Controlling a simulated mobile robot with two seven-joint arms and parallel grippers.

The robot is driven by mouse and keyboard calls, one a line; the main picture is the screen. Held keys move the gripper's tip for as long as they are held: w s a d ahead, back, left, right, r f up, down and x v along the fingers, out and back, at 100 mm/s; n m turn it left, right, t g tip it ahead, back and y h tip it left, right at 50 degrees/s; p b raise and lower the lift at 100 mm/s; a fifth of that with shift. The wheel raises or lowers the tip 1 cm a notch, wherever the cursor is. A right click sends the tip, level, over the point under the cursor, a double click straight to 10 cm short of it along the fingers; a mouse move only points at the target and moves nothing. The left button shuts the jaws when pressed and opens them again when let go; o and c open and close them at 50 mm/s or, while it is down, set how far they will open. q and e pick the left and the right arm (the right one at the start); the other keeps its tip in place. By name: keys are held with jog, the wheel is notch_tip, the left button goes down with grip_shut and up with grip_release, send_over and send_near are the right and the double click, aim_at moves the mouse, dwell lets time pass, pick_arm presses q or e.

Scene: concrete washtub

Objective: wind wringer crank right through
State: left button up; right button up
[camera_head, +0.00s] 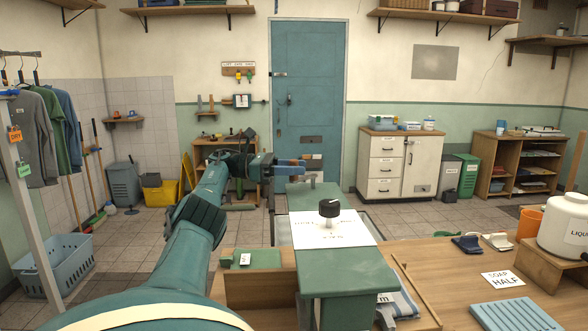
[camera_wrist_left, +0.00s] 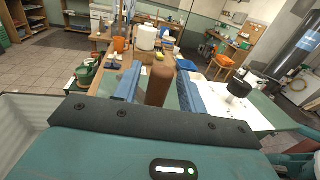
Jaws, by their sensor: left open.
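The wringer (camera_head: 340,265) is a green housing with a white, printed top plate (camera_head: 306,231) and a black knob (camera_head: 329,208) on the plate. The knob also shows at the right of the left wrist view (camera_wrist_left: 240,88). A brown upright cylindrical handle (camera_wrist_left: 158,86), which looks like the crank grip, stands between the blue fingers of my left gripper (camera_wrist_left: 160,88). The fingers are open, with a visible gap on the right side of the handle. In the head view my left gripper (camera_head: 291,167) is beyond the wringer's far end; the crank arm is not clearly visible. My right gripper is out of view.
The wooden bench (camera_head: 455,270) holds a white liquid container (camera_head: 565,228), a blue ridged board (camera_head: 513,317) and a "SOAP HALF" card (camera_head: 502,279) right of the wringer. A folded cloth (camera_head: 402,300) lies beside the housing. Open tiled floor (camera_head: 240,228) lies left of it.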

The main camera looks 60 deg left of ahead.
pick_arm(q)
notch_tip(320, 180, up, 9)
jog(key=p, duration=0.3)
jog(key=shift+p, duration=0.35)
jog(key=shift+r+p, duration=0.3)
jog(key=shift+r, duration=0.1)
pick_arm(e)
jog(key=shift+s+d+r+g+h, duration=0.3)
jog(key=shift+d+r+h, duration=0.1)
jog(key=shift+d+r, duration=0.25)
pick_arm(q)
jog(key=shift+c, duration=0.2)
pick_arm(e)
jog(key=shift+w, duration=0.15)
